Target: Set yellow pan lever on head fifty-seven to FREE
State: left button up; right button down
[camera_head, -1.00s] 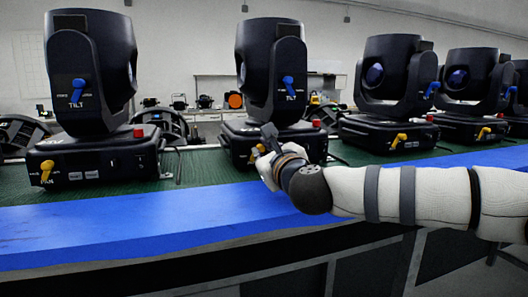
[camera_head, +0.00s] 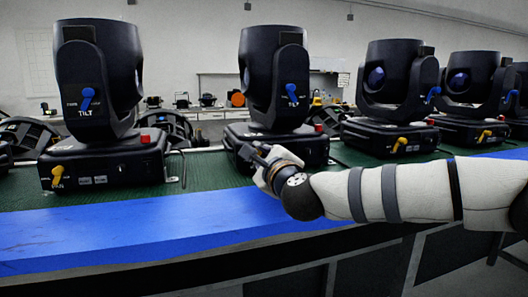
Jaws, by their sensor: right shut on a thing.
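Several black moving heads stand in a row, each with a blue tilt lever and a yellow pan lever. My right gripper (camera_head: 257,157) is at the front left of the base of the second head (camera_head: 270,85), where that head's yellow pan lever sits. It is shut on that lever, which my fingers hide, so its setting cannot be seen. The head's blue tilt lever (camera_head: 291,93) is in plain view. The leftmost full head (camera_head: 97,80) has its yellow lever (camera_head: 57,175) in view. I cannot read any head number. My left gripper is out of view.
The heads stand on a green mat (camera_head: 215,170) with a blue front edge (camera_head: 140,227). A third head (camera_head: 392,85) and further heads stand to the right with yellow levers. The mat between the first two heads is clear.

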jog(key=n, duration=0.2)
jog(key=a+n+p, duration=0.1)
jog(key=n, duration=0.1)
jog(key=shift+s+a+r, duration=0.1)
jog(key=shift+s, duration=0.1)
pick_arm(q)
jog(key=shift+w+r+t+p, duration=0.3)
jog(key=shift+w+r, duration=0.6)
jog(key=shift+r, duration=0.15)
pick_arm(e)
jog(key=shift+a+f+n, duration=0.2)
jog(key=shift+f+n, duration=0.05)
jog(key=shift+n, duration=0.85)
jog(key=c, duration=1.6)
grip_release()
jog(key=v, duration=1.2)
